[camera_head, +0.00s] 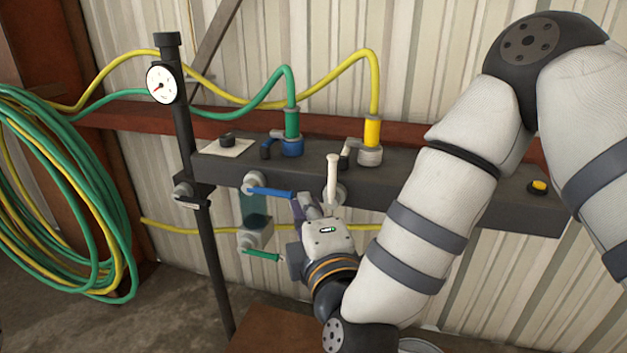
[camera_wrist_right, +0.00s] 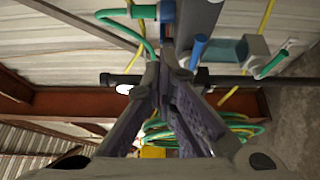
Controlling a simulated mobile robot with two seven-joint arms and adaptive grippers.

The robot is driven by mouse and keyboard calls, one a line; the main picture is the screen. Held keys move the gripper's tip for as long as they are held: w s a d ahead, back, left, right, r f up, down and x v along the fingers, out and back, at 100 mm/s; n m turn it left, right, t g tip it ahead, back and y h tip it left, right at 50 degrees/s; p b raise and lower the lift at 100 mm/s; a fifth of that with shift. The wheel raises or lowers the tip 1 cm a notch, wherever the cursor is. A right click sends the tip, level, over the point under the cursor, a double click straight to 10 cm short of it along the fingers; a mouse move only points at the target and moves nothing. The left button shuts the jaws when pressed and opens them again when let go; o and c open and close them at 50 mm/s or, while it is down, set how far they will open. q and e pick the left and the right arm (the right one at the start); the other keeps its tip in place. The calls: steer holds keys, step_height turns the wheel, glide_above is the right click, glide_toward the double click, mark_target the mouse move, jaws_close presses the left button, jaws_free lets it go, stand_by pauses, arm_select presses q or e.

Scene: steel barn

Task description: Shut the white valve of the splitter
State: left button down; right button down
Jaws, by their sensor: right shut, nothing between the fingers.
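The splitter is a long dark grey bar (camera_head: 440,190) along the wall. Its white valve lever (camera_head: 332,178) points upright in the head view, above a pale hub on the bar's front. My right gripper (camera_head: 302,204) is just left of and below that lever, with its fingers shut and empty. In the wrist view the shut fingertips (camera_wrist_right: 164,58) meet near the top middle. I cannot make out the white lever in that view. I cannot tell whether the fingers touch it. My left gripper is not in view.
A blue lever (camera_head: 270,192) lies sideways left of my gripper; a green lever (camera_head: 262,255) is below. Green and yellow hoses join couplings on top. A gauge (camera_head: 161,85) sits on a dark post at left, near coiled hoses (camera_head: 60,200). A yellow button (camera_head: 539,186) is at right.

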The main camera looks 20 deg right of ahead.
mark_target(333, 181)
steer(key=shift+w, duration=0.1)
